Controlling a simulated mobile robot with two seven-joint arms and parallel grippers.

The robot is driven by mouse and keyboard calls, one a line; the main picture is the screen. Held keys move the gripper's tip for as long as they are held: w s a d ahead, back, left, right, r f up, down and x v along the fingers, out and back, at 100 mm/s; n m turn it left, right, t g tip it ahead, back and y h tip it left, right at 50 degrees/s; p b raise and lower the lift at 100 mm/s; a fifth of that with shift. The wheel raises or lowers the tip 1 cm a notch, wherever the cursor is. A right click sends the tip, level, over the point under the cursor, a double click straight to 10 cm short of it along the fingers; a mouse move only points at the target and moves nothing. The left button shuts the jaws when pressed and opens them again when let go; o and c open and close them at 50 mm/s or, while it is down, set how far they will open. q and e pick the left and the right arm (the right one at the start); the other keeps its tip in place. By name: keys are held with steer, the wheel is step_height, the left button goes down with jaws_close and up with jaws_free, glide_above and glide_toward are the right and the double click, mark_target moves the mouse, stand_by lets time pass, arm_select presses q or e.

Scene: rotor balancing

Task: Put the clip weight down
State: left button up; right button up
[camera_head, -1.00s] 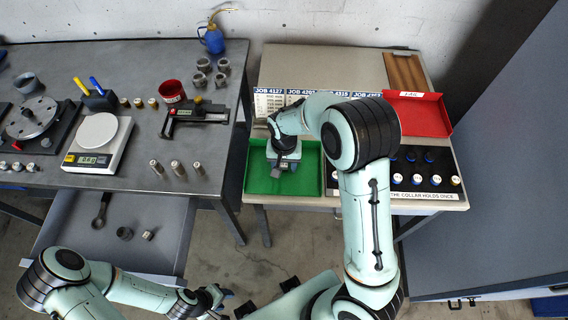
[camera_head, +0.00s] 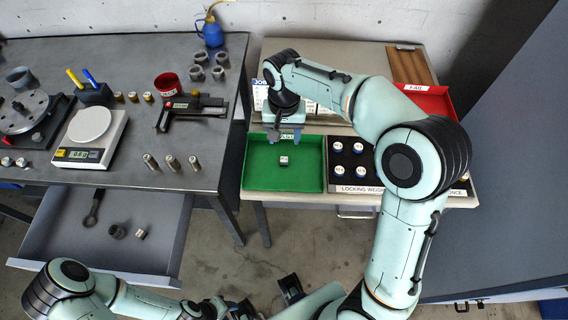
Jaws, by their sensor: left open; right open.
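The clip weight (camera_head: 283,160), a small silvery block with dark marks, lies in the green tray (camera_head: 256,180) on the right bench. Nothing grips it. My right gripper (camera_head: 286,136) is open and empty, with its fingers apart over the back part of the tray, behind the clip weight in the picture. My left gripper (camera_head: 238,310) is low at the bottom edge of the picture, away from both benches, and only partly in view. A similar small block (camera_head: 140,234) lies in the open drawer (camera_head: 75,250).
The black weight board (camera_head: 352,174) with several blue and white topped weights adjoins the tray's right side. A red tray (camera_head: 428,100) stands behind, partly hidden by my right arm. The left bench holds a scale (camera_head: 90,138), a rotor (camera_head: 22,112) and several metal cylinders (camera_head: 172,162).

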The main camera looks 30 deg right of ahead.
steer(key=b, duration=0.3)
glide_above(284, 159)
steer(key=f, duration=0.6)
steer(key=shift+s+d, duration=0.1)
steer(key=shift+s, duration=0.15)
steer(key=f, duration=0.5)
steer(key=shift+w+f+b, duration=0.25)
steer(key=shift+f+b, duration=0.05)
steer(key=shift+f, duration=0.1)
arm_select(q)
steer(key=f, duration=0.1)
steer(key=s+f, duration=0.1)
steer(key=f, duration=0.3)
steer(key=shift+s, duration=0.25)
arm_select(e)
jaws_close()
